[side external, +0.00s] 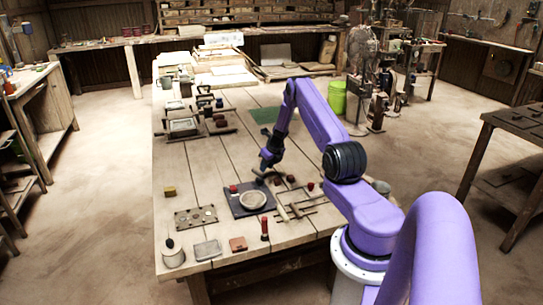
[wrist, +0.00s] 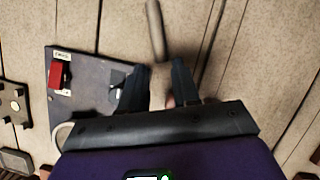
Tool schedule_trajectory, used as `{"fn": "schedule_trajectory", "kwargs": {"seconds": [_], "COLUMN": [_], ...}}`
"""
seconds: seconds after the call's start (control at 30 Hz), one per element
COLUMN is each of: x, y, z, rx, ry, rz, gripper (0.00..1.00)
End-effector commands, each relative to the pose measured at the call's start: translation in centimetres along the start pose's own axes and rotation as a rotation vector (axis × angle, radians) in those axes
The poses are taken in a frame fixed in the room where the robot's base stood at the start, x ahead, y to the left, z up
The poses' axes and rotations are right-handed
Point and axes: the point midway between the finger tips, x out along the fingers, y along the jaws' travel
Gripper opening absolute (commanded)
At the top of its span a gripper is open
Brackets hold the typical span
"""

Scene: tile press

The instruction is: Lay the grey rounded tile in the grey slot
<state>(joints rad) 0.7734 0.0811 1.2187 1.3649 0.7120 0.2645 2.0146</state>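My gripper (wrist: 160,72) is open, its two dark fingers apart in the wrist view. In the side view my gripper (side external: 268,158) is above the table at the far right edge of a dark board (side external: 239,208). The board (wrist: 85,103) carries a red block and, partly hidden by my left finger, a small grey piece (wrist: 118,77). I cannot tell whether this is the grey rounded tile or a slot. A flat grey piece with rounded corners (side external: 207,250) lies at the table's near left. A small reddish patch shows between the finger bases, too hidden to name.
A round grey dish (side external: 253,200) and a red block (wrist: 62,74) are on the board. A plate with round spots (side external: 184,220), a red-brown tile (side external: 238,244) and a red-handled tool (side external: 264,229) lie nearby.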

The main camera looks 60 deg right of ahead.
Motion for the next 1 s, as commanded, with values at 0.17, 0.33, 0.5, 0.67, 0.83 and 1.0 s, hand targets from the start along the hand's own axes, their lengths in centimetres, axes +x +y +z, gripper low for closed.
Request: {"fn": "schedule_trajectory", "kwargs": {"seconds": [0.17, 0.33, 0.5, 0.67, 0.83, 1.0], "x": [-3.0, -5.4, -6.9, -7.7, -9.5, -13.3], "y": [-0.1, -0.1, 0.0, 0.7, 7.0, 17.7], "z": [0.1, 0.0, 0.0, 0.3, 2.4, 3.3], "rx": [0.001, 0.000, -0.001, -0.031, -0.310, -0.810], "ry": [-0.002, -0.002, 0.000, 0.000, 0.000, -0.010], "rz": [-0.002, -0.002, -0.001, 0.007, 0.074, 0.187], "gripper": [0.31, 0.31, 0.31, 0.31, 0.31, 0.31]}}
